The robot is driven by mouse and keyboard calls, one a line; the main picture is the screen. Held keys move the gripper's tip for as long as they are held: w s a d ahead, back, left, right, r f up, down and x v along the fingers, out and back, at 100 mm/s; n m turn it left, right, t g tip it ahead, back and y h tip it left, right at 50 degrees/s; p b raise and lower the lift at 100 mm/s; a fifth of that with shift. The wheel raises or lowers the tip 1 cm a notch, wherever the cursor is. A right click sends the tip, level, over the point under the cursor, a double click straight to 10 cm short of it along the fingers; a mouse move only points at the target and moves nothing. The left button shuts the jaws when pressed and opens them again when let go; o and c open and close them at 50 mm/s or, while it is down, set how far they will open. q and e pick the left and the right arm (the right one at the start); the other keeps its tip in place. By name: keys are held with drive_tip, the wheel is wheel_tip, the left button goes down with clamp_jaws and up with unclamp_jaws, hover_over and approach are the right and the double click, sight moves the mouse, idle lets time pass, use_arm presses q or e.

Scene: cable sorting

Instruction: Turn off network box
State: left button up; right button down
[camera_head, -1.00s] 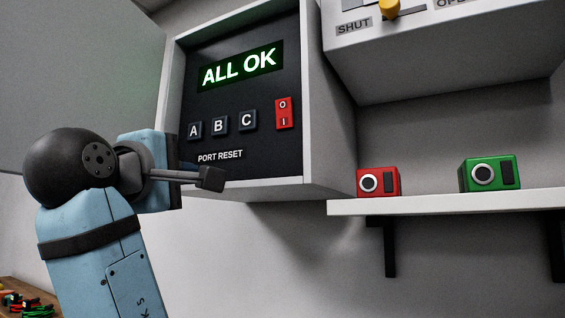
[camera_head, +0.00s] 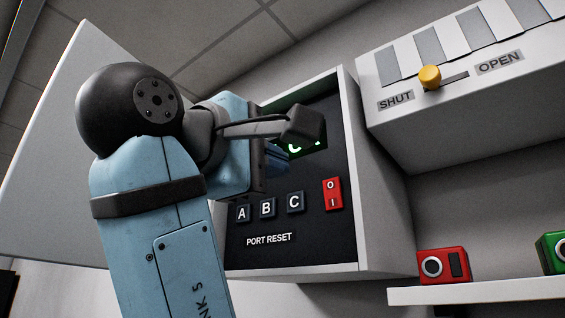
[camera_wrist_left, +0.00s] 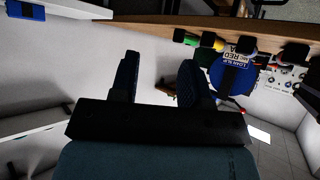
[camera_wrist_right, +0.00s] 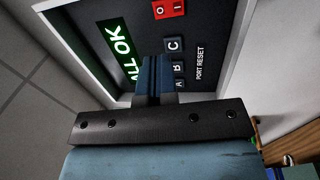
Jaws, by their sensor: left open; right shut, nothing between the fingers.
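The network box (camera_head: 315,245) is a pale wall cabinet with a black front panel. A red O/I rocker switch (camera_head: 333,194) sits at the right, beside dark keys A, B and C (camera_head: 268,208). In the right wrist view the switch (camera_wrist_right: 167,8) is at the top edge, and the green display (camera_wrist_right: 118,48) reads ALL OK. My right gripper (camera_wrist_right: 155,65) is shut and empty in front of the panel, between display and keys; contact cannot be told. In the head view its arm hides most of the display. My left gripper (camera_wrist_left: 160,78) is open and empty, away from the box.
A large pale panel (camera_head: 65,140) stands left of the box. At right are a unit with a yellow SHUT/OPEN lever (camera_head: 430,77) and a shelf (camera_head: 480,292) with a red device (camera_head: 443,265) and a green device (camera_head: 553,252). A blue round sign (camera_wrist_left: 232,75) shows in the left wrist view.

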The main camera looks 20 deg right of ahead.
sight(330, 185)
drive_tip(key=p+x, duration=0.4)
drive_tip(key=x, duration=0.7)
drive_tip(key=shift+d+r, duration=0.15)
drive_tip(key=shift+d, duration=0.05)
drive_tip(key=shift+w+d+p, duration=0.2)
drive_tip(key=shift+d+p, duration=0.05)
drive_tip(key=shift+p, duration=0.05)
drive_tip(key=shift+w+d, duration=0.1)
drive_tip(key=shift+d, duration=0.05)
